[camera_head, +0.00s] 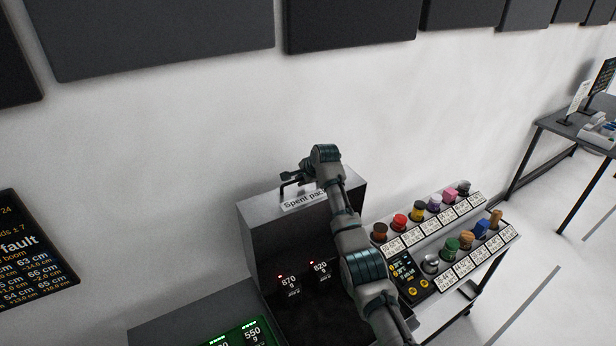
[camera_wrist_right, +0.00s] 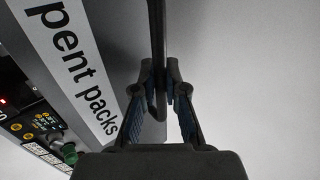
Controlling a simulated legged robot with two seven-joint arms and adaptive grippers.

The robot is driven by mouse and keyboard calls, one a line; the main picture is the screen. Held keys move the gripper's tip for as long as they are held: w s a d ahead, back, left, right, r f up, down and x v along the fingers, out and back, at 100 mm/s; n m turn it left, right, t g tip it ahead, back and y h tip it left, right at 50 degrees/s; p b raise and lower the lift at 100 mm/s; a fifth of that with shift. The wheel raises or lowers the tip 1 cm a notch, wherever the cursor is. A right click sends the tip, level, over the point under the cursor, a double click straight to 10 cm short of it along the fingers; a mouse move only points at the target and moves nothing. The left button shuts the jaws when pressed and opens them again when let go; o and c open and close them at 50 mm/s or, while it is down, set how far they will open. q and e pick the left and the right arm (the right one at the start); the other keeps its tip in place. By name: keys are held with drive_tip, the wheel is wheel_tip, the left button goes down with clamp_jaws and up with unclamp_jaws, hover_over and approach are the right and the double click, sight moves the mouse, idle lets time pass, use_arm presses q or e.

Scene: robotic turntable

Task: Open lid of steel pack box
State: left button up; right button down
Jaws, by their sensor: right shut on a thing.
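The grey steel pack box (camera_head: 253,262) is below the middle of the head view. Its lid (camera_head: 262,208) carries a white "Spent packs" label (camera_head: 303,199) and appears raised, with the dark inside visible. Packs reading 870 g (camera_head: 289,282) and 820 g (camera_head: 320,268) show inside. My right gripper (camera_head: 297,178) is at the lid's dark handle (camera_head: 284,190). In the right wrist view the gripper's fingers (camera_wrist_right: 160,90) are shut on the handle bar (camera_wrist_right: 156,35), beside the label (camera_wrist_right: 75,62). My right arm hides the box's right side. My left gripper is not in view.
A sloped rack (camera_head: 440,225) with several coloured knobs or caps and a small display (camera_head: 407,270) stands right of the box. A green-lit panel (camera_head: 235,337) lies at the lower left. A dark table (camera_head: 575,135) stands far right. The white wall is behind the box.

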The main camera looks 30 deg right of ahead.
drive_tip(key=shift+s+f, duration=0.15)
drive_tip(key=shift+f, duration=0.15)
drive_tip(key=c, duration=1.3)
unclamp_jaws()
drive_tip(key=shift+o, duration=0.5)
drive_tip(key=shift+w+d, duration=0.15)
drive_tip(key=shift+w, duration=0.05)
drive_tip(key=v, duration=1.2)
drive_tip(key=shift+w, duration=0.1)
